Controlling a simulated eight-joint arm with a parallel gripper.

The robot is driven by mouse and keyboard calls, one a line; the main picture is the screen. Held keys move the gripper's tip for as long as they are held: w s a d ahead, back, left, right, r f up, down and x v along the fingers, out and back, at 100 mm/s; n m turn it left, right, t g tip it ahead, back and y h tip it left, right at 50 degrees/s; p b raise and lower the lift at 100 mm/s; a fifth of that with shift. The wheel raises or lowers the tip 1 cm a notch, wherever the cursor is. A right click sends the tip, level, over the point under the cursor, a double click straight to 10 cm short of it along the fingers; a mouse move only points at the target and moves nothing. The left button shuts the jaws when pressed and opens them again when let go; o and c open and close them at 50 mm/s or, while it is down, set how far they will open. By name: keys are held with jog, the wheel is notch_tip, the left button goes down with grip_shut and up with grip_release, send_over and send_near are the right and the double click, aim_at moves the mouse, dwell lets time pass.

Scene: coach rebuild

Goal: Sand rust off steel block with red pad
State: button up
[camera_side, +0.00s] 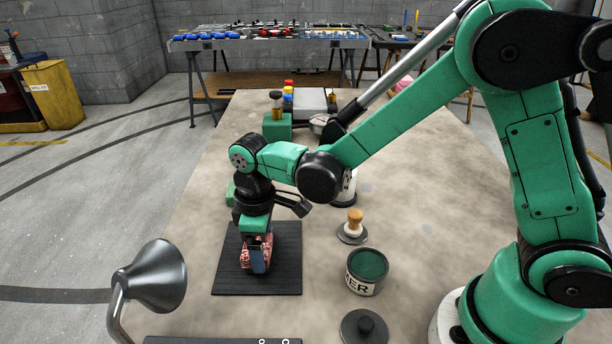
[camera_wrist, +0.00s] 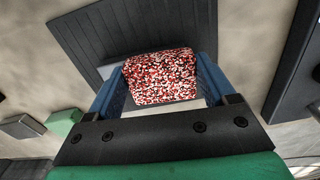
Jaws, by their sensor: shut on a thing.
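The red pad (camera_wrist: 162,78), speckled red, white and dark, sits between the two blue fingers of my gripper (camera_wrist: 160,82) in the wrist view. In the side view my gripper (camera_side: 256,264) points straight down and is shut on the pad (camera_side: 245,256), low over a black ribbed mat (camera_side: 284,252). A pale grey edge (camera_wrist: 116,69) shows beside the pad in the wrist view; it may be the steel block, mostly covered. I cannot make out rust or whether the pad touches it. In the side view the block is hidden behind the gripper and pad.
A dark green-topped tin (camera_side: 367,273), a round black lid (camera_side: 364,328) and a wooden-knobbed tool (camera_side: 354,224) stand right of the mat. A grey lamp (camera_side: 152,276) is at the front left. A green block (camera_side: 277,127) stands farther back. Bare tabletop (camera_side: 310,260) separates mat and tin.

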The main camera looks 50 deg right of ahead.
jog(key=shift+s+a, duration=0.6)
jog(key=shift+w+d, duration=1.35)
jog(key=shift+d, duration=0.05)
jog(key=shift+w+d+r, duration=0.1)
jog(key=shift+w+d, duration=1)
jog(key=shift+d, duration=0.1)
notch_tip(320, 180, up, 8)
notch_tip(320, 180, up, 9)
send_over(287, 197)
jog(key=shift+n, duration=0.4)
notch_tip(287, 197, down, 19)
jog(key=shift+f, duration=0.1)
